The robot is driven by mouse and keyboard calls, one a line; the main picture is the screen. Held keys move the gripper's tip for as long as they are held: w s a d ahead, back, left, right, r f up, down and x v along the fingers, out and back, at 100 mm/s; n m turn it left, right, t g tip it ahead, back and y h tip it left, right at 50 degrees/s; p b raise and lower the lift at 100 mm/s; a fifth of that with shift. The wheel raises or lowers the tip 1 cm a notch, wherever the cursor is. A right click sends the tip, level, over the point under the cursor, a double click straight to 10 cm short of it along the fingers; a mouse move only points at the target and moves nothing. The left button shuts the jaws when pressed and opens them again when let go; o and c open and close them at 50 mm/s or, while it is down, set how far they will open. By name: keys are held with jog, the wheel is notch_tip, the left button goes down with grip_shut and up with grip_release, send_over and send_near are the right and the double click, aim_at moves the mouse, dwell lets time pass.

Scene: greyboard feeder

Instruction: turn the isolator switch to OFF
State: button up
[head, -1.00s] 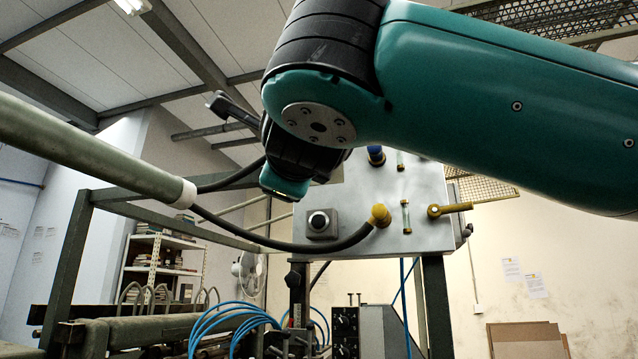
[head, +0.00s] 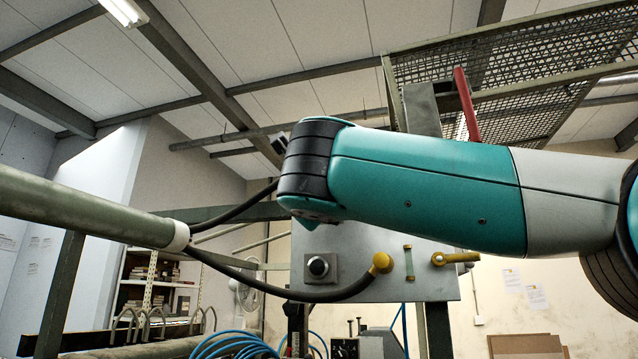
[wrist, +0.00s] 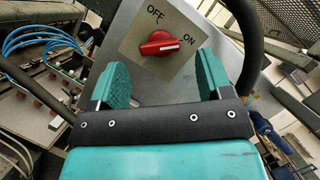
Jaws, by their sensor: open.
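The isolator switch is a red knob (wrist: 159,45) on a pale square plate marked OFF and ON in the wrist view. Its white-marked end points right, toward ON. My gripper (wrist: 163,66) is open, with one green-padded finger on each side below the knob. The knob lies ahead of the gap between the fingers, and neither finger appears to touch it. In the head view my arm covers the upper part of the grey panel (head: 375,285); the red knob and my gripper are hidden there.
The panel also carries a dark round knob (head: 318,267), a yellow fitting with a black hose (head: 340,293) and a yellow handle (head: 456,258). A green pipe (head: 85,205) crosses the left. A mesh guard (head: 500,75) and a red bar (head: 466,105) are above my arm.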

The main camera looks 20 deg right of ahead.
jog(key=shift+p+x, duration=0.6)
jog(key=shift+x, duration=1.05)
jog(key=c, duration=0.9)
jog(key=shift+n, duration=0.3)
jog(key=n+g+p, duration=0.2)
jog(key=n+p, duration=0.1)
jog(key=n, duration=0.2)
jog(key=n+g+y+p, duration=0.1)
jog(key=n+g+p, duration=0.1)
jog(key=n, duration=0.4)
jog(key=r+n+g+y+p, duration=0.1)
jog(key=n+g+p, duration=0.1)
jog(key=n+p, duration=0.2)
jog(key=shift+n, duration=0.7)
jog(key=shift+f+p, duration=0.1)
jog(key=shift+p, duration=0.2)
